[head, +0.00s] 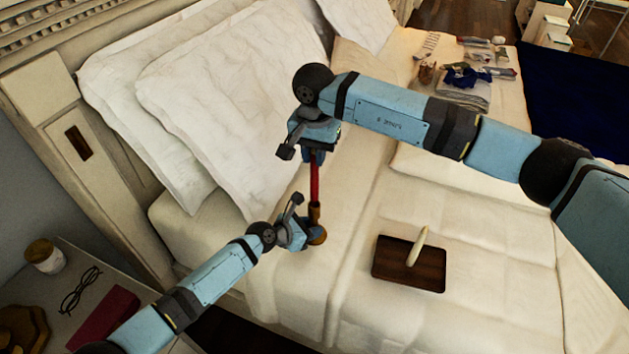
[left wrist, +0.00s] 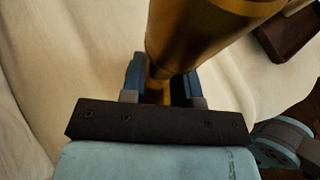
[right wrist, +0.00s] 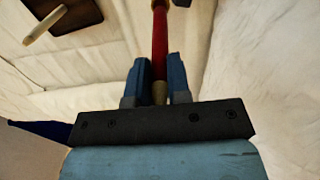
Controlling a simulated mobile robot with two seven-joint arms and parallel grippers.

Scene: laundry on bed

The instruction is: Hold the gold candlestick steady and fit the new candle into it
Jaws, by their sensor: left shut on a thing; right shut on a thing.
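The gold candlestick (head: 316,214) stands roughly upright over the near edge of the bed, and its wide gold part fills the top of the left wrist view (left wrist: 205,35). My left gripper (head: 303,234) is shut on its narrow lower stem. A red candle (head: 315,183) is upright directly above the candlestick, also seen in the right wrist view (right wrist: 160,40). My right gripper (head: 317,152) is shut on the candle's upper end. The candle's lower end meets the candlestick's top in the head view; I cannot tell whether it is seated inside.
A dark wooden tray (head: 393,272) with a cream candle (head: 416,247) lies on the bed to the right. White pillows (head: 220,95) are behind. A nightstand with glasses (head: 80,289), a red book (head: 107,317) and a jar (head: 44,256) is at lower left. Folded clothes (head: 463,92) lie far off.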

